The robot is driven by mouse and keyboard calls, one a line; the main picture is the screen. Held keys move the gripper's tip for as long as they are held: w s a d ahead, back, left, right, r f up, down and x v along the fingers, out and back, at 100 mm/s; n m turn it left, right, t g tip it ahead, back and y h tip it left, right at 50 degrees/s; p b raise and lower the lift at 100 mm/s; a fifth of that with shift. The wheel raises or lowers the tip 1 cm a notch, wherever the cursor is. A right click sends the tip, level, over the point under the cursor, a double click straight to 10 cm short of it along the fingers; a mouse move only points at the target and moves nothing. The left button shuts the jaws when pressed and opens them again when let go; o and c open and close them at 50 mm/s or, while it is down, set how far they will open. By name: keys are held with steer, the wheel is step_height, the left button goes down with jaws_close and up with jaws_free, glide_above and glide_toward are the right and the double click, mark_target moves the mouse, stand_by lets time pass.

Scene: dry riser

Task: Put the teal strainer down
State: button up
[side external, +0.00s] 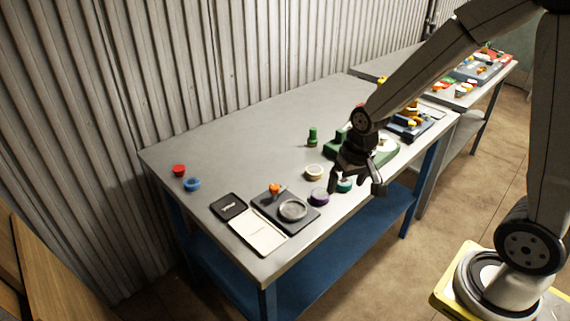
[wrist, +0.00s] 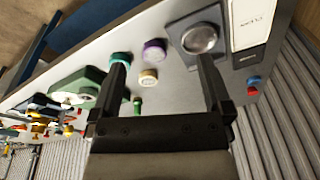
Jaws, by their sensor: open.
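The teal strainer (side external: 344,186) looks like a small round teal piece on the grey table near its front edge. My gripper (side external: 356,187) partly covers it in the side view. In the wrist view the teal strainer (wrist: 121,57) shows just past the tip of the left finger, not between the fingers. My gripper (wrist: 162,65) is open with nothing between its fingertips, and appears to be above the table. Whether a finger touches the strainer I cannot tell.
A purple round piece (side external: 319,197) and a beige one (side external: 314,172) stand close by. A green bottle (side external: 312,137) stands behind.

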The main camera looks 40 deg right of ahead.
steer(key=w+d+f+m+g, duration=0.1)
steer(key=w+d+f+m, duration=0.2)
steer(key=w+d+m, duration=0.35)
steer(key=m+g, duration=0.1)
steer(key=m, duration=0.4)
glide_above(344, 180)
steer(key=f, duration=0.3)
steer(key=shift+s+a+f, duration=0.25)
steer(key=shift+a+f, duration=0.1)
steer(key=shift+w+d+f, duration=0.1)
steer(key=shift+d+f, duration=0.15)
steer(key=shift+d, duration=0.2)
steer(key=shift+w+a+f, duration=0.1)
steer(key=shift+f, duration=1.85)
steer(key=shift+w+f, duration=0.1)
steer(key=shift+f, duration=1.85)
steer(key=c, duration=1.2)
steer(key=shift+r, duration=0.1)
